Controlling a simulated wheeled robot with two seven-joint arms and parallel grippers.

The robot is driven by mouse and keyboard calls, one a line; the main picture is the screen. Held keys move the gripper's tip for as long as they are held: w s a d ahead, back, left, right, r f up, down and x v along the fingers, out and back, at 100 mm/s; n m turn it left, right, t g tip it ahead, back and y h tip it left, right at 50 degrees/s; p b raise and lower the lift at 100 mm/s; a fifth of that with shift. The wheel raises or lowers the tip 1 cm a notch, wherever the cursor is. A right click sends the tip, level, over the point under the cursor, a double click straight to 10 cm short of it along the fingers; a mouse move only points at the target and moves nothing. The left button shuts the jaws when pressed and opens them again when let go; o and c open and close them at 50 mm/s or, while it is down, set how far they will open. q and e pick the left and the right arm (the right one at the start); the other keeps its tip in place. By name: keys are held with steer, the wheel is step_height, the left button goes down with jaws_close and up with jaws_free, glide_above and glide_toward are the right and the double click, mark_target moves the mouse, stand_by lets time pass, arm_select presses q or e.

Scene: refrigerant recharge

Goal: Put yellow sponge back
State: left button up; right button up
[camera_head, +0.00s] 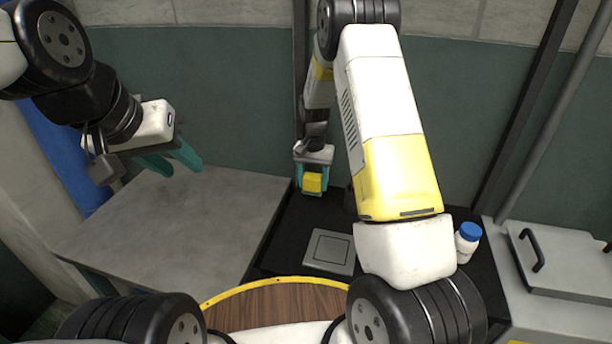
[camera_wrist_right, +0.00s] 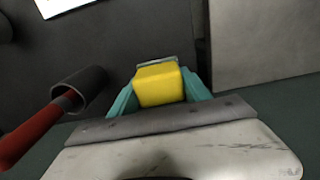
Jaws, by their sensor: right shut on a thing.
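The yellow sponge (camera_head: 312,183) is held between the teal fingers of my right gripper (camera_head: 312,180), at the back of the black surface. In the right wrist view the sponge (camera_wrist_right: 159,85) sits between the two fingers of the right gripper (camera_wrist_right: 160,92), with a thin grey edge showing just beyond it. Whether the sponge touches what lies under it cannot be told. My left gripper (camera_head: 170,161) hangs above the grey table at the left, its teal fingers apart and nothing visible between them.
A grey table (camera_head: 180,225) on the left is bare. A square grey plate (camera_head: 330,250) lies on the black surface. A white bottle with a blue cap (camera_head: 467,242) stands at the right, beside a grey lidded box (camera_head: 565,260). A red-handled tool with a dark cup (camera_wrist_right: 60,105) is near the right gripper.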

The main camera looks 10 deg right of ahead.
steer(key=shift+w+f, duration=0.1)
steer(key=shift+f, duration=1.65)
steer(key=shift+f, duration=0.15)
steer(key=o, duration=1.3)
step_height(320, 180, up, 12)
steer(key=shift+r, duration=0.1)
step_height(320, 180, up, 10)
steer(key=n+t+y, duration=0.1)
glide_above(313, 189)
steer(key=s+d, duration=0.1)
steer(key=s, duration=0.2)
steer(key=s+r+n+t, duration=0.1)
steer(key=s+r, duration=0.2)
steer(key=s, duration=0.5)
steer(key=s+r+n+t, duration=0.1)
steer(key=s+r, duration=0.3)
steer(key=s, duration=0.4)
steer(key=s+r+n+t+y, duration=0.1)
steer(key=s+r+n+t, duration=0.1)
steer(key=s, duration=0.6)
step_height(313, 189, up, 2)
steer(key=shift+s+d+r+t, duration=0.1)
steer(key=shift+s+d+t, duration=0.2)
steer(key=shift+t, duration=0.3)
